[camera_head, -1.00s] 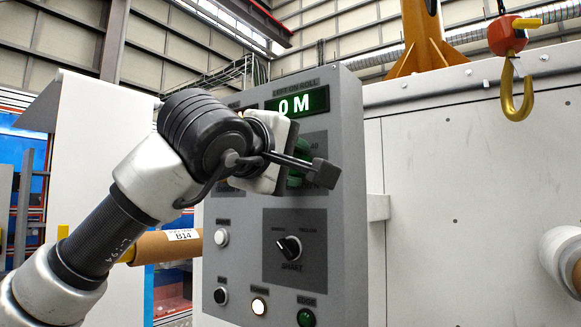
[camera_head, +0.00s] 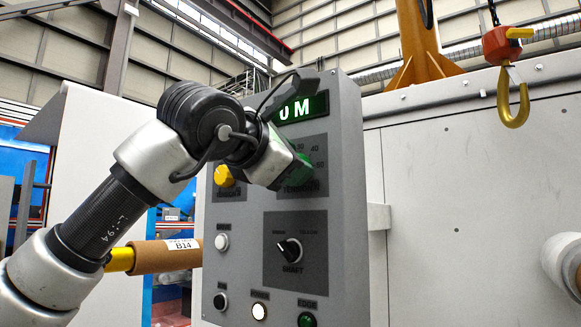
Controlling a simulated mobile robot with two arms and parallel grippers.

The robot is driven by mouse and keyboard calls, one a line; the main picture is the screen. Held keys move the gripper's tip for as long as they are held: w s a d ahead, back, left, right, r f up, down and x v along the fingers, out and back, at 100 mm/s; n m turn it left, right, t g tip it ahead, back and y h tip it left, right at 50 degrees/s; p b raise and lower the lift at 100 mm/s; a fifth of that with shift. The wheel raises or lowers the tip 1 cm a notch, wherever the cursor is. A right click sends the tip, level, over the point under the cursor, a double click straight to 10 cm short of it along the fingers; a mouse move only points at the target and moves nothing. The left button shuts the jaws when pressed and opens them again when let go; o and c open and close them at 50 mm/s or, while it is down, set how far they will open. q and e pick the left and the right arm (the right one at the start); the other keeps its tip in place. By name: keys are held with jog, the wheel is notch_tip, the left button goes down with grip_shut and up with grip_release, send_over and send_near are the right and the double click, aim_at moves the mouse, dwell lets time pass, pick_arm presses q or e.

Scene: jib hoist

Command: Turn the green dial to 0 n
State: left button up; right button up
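The green dial (camera_head: 303,172) is on the upper right of the grey control panel (camera_head: 347,220), in a dark square with scale numbers such as 40 and 50. My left gripper (camera_head: 288,168) is right at the dial, its front end over the dial's left side. It hides most of the dial, its pointer and part of the scale, so I cannot read the setting. Its fingers are not clear enough to tell open from shut, or whether they touch the dial. My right gripper is not in view.
A yellow knob (camera_head: 224,176) sits left of the dial. Below are a black SHAFT selector (camera_head: 290,250) and several buttons. A lit display (camera_head: 298,107) above is partly covered by my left arm. A hook (camera_head: 513,100) hangs at upper right. A brown roll (camera_head: 165,257) is at left.

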pick_arm(q)
jog(key=n+b, duration=0.2)
jog(key=n, duration=0.3)
jog(key=n+h+b, duration=0.1)
jog(key=n, duration=0.4)
jog(key=shift+w+a+f+n+g+h+b, duration=0.1)
jog(key=shift+w+a+n+g+h+b, duration=0.05)
jog(key=shift+n+g+h+b, duration=0.2)
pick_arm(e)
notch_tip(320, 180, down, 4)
pick_arm(q)
jog(key=shift+n, duration=0.25)
jog(key=o, duration=0.9)
jog(key=b+v, duration=0.2)
jog(key=v, duration=0.9)
jog(key=shift+b, duration=0.35)
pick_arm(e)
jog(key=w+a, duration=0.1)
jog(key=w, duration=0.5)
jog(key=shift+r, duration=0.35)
pick_arm(q)
jog(key=shift+w, duration=0.1)
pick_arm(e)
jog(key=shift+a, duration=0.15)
